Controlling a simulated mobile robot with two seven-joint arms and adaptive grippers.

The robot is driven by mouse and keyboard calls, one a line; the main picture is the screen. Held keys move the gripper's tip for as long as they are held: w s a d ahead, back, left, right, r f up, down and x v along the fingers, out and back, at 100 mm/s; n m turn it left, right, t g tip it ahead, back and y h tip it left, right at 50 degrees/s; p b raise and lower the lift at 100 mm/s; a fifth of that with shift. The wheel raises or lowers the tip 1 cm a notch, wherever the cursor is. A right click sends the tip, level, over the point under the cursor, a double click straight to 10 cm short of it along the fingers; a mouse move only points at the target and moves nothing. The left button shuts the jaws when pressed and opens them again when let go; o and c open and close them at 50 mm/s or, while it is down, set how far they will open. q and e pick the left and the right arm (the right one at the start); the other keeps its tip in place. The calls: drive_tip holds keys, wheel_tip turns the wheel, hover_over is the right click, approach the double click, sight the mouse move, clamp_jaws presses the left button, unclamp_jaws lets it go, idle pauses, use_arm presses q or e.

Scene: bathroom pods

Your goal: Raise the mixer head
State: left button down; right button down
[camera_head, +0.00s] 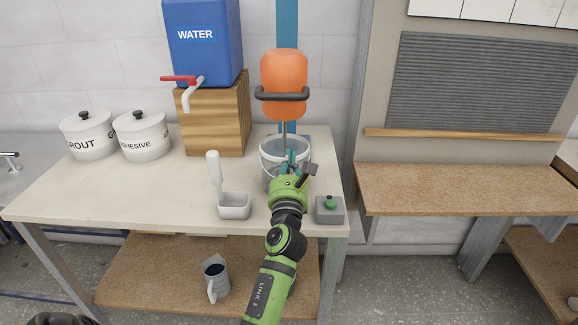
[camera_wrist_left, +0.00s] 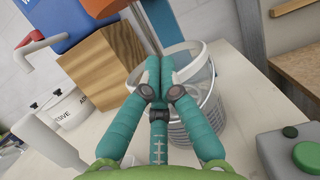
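The mixer head (camera_head: 284,78) is orange with a dark curved handle (camera_head: 282,96). It is on a blue-green upright post (camera_head: 287,22) at the back of the table, and its thin shaft reaches down into a clear bucket (camera_head: 270,157). The bucket also shows in the left wrist view (camera_wrist_left: 204,100). My left gripper (camera_head: 291,158) is in front of the bucket, below the mixer head and apart from the handle. In the left wrist view its teal fingers (camera_wrist_left: 154,68) meet at the tips with nothing visible between them. My right gripper is not in view.
A grey box with a green button (camera_head: 330,205) sits at the table's front right corner. A scoop tray (camera_head: 234,206) is left of my arm. A blue water tank (camera_head: 203,45) stands on a wooden block (camera_head: 215,118). Two white pots (camera_head: 141,136) are further left. The table's left front is clear.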

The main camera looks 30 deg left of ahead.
sight(285, 114)
use_arm(q)
drive_tip(key=w+r+p, duration=0.1)
drive_tip(key=w+a+r+p, duration=0.1)
drive_tip(key=r, duration=0.1)
drive_tip(key=w+a+r+p, duration=0.1)
drive_tip(key=r, duration=0.1)
drive_tip(key=shift+w+a+r, duration=0.1)
drive_tip(key=shift+w, duration=0.2)
drive_tip(key=shift+w, duration=0.1)
